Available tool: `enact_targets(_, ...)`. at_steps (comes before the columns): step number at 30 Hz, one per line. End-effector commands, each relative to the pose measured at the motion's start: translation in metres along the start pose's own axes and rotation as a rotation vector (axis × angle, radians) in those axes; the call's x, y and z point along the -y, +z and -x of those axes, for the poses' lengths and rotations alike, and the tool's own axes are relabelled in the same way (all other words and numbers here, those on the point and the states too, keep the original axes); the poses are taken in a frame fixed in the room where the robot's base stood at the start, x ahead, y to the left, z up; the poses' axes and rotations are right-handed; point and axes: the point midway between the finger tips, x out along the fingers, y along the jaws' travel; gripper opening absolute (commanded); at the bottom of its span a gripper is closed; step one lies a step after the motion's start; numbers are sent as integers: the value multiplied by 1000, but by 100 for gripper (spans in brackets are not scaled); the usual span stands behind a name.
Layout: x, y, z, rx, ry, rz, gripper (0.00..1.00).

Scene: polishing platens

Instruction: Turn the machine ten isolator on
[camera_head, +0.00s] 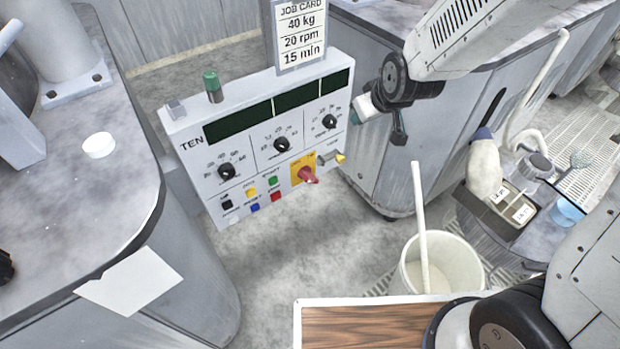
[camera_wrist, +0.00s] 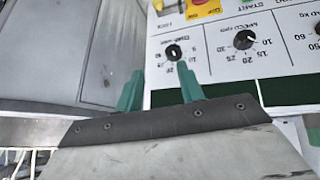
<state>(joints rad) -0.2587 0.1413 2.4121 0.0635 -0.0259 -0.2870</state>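The machine ten panel (camera_head: 195,185) is a white box marked TEN. Its isolator (camera_head: 307,174) is a red handle on a yellow plate at the lower right of the face; its marks are too small to read. In the wrist view the panel appears upside down, and the isolator's yellow plate (camera_wrist: 207,8) is cut off at the top edge. My gripper (camera_wrist: 160,88) has two green fingers held apart with nothing between them. In the head view my gripper (camera_head: 361,110) is beside the panel's right end, above and right of the isolator, and apart from it.
A key-like yellow-tipped part (camera_head: 340,158) juts out right of the isolator. Knobs, coloured buttons and a job card (camera_head: 300,32) are on the panel. A white bucket (camera_head: 455,265) with a stick stands on the floor. The floor before the panel is clear.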

Motion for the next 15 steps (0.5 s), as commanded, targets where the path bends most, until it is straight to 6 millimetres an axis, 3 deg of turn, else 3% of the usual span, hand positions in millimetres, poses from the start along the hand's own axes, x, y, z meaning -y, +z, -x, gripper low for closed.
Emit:
enact_targets(1,9,2,-26,-18,4,32,38)
enact_targets(6,35,3,-99,-136,41,142,38)
enact_targets(11,62,21,-158,-243,88,252,38)
enact_targets(15,88,49,-201,-337,136,354,38)
